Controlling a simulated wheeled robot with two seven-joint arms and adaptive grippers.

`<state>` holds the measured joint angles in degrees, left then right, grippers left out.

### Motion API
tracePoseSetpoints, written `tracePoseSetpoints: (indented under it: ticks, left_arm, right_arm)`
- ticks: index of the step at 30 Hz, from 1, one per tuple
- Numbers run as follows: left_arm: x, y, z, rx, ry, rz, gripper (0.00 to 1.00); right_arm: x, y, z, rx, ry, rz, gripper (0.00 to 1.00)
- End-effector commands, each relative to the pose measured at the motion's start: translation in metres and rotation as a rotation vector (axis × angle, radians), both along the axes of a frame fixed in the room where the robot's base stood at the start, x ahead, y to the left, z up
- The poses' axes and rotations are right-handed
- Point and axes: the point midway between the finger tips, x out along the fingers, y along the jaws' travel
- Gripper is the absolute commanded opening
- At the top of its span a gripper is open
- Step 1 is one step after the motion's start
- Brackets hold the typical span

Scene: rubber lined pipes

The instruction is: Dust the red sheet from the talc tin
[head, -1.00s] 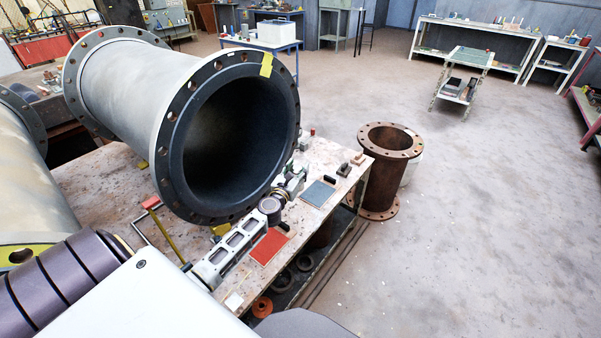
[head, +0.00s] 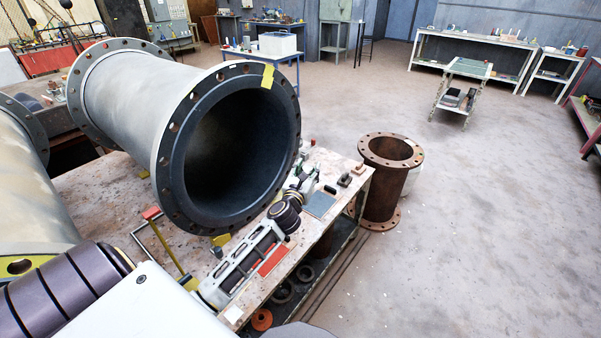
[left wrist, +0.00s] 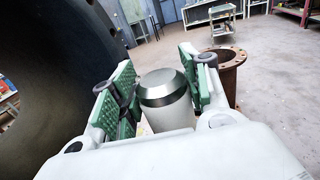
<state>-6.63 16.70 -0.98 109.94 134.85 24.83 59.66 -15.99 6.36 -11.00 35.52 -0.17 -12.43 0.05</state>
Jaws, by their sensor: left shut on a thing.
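The red sheet (head: 273,261) lies flat on the workbench (head: 96,196) near its front edge. My left forearm passes over it and hides part of it. My left gripper (head: 302,182) is beyond the sheet, beside the mouth of the big pipe. In the left wrist view its green-padded fingers (left wrist: 162,92) are shut on the talc tin (left wrist: 168,115), a pale tin with a dark, shiny metallic top. The tin's lower part is hidden by the gripper body. In the head view I cannot make out the tin clearly. My right gripper is not in view.
A large flanged pipe (head: 130,88) with a dark lining lies over the bench, close to my left arm. A grey-blue sheet (head: 319,204) and small blocks (head: 345,180) lie to the right. A rusty pipe (head: 382,195) stands on the floor.

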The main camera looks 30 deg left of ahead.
Motion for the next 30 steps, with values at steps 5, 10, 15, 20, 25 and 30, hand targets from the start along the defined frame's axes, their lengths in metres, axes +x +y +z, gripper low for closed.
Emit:
tracePoseSetpoints:
  ticks: [5, 10, 15, 20, 25, 30]
  left_arm:
    - [-0.018, -0.040, 0.007, 0.003, 0.001, -0.040, 0.16]
    - [-0.042, -0.083, 0.000, 0.001, 0.002, -0.101, 0.16]
    - [-0.065, -0.119, -0.018, -0.001, 0.003, -0.169, 0.16]
    - [-0.082, -0.138, -0.035, 0.001, 0.001, -0.208, 0.16]
    - [-0.096, -0.151, -0.051, 0.002, 0.002, -0.236, 0.16]
    - [-0.108, -0.157, -0.067, 0.003, 0.002, -0.251, 0.16]
  right_arm:
    - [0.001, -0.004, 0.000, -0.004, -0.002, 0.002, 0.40]
    - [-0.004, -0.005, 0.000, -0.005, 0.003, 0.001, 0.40]
    - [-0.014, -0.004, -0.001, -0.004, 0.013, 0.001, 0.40]
    - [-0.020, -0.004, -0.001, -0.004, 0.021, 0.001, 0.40]
    - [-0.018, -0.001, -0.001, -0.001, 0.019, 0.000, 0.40]
    - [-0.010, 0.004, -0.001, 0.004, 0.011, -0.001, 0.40]
